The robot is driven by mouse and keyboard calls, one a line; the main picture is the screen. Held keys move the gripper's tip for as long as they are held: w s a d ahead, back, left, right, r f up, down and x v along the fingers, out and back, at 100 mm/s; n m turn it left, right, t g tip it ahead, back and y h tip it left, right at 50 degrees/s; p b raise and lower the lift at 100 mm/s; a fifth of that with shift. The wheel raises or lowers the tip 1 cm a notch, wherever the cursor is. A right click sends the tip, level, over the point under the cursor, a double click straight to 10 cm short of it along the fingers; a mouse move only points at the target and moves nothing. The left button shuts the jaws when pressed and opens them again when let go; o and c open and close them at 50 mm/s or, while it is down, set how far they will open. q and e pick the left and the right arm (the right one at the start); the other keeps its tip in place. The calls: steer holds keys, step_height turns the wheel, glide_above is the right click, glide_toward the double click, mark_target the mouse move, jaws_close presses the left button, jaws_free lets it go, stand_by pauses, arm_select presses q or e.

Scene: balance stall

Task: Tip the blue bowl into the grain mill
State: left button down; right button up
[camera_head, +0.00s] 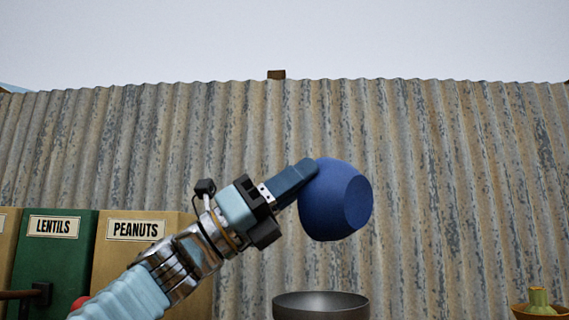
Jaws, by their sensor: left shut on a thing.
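My left gripper (306,172) is shut on the blue bowl (333,207) and holds it up in the air. The bowl is tilted on its side, with its flat base turned to the right and towards me. Its mouth and anything inside are hidden. A wide dark metal rim (321,304) shows below the bowl at the bottom edge of the view. It looks like the hopper of the grain mill, but the rest is cut off. The bowl is apart from this rim and above it in the picture. My right gripper is not in view.
A green bin labelled LENTILS (55,260) and a tan bin labelled PEANUTS (136,255) stand at the lower left. A brownish dish (540,312) with a greenish-yellow object (539,297) is at the lower right. A corrugated metal wall (450,180) stands behind.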

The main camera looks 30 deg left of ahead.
mark_target(346, 207)
arm_select(q)
steer(key=d+f+m+g+y, duration=0.1)
steer(key=d+m+g+y, duration=0.1)
steer(key=m, duration=0.2)
steer(key=s+d+f+m+g+y+p, duration=0.1)
steer(key=d+f+m+g+y, duration=0.1)
steer(key=m+g, duration=0.1)
steer(key=d+f+m+g+y+p, duration=0.1)
steer(key=d+m+g+y, duration=0.1)
steer(key=d+m+g, duration=0.1)
steer(key=shift+s+d+f+m, duration=0.15)
steer(key=shift+s+m, duration=0.25)
steer(key=shift+m, duration=0.4)
steer(key=shift+s+d+f+m+g+y, duration=0.15)
steer(key=shift+d+f+m+y, duration=0.15)
steer(key=shift+y, duration=0.3)
steer(key=shift+w+d+f+m+g+y, duration=0.1)
steer(key=shift+f+m+g+y, duration=0.1)
steer(key=shift+f+y, duration=0.3)
steer(key=shift+d+f+y, duration=0.1)
steer(key=shift+f+y, duration=0.05)
steer(key=shift+y, duration=0.15)
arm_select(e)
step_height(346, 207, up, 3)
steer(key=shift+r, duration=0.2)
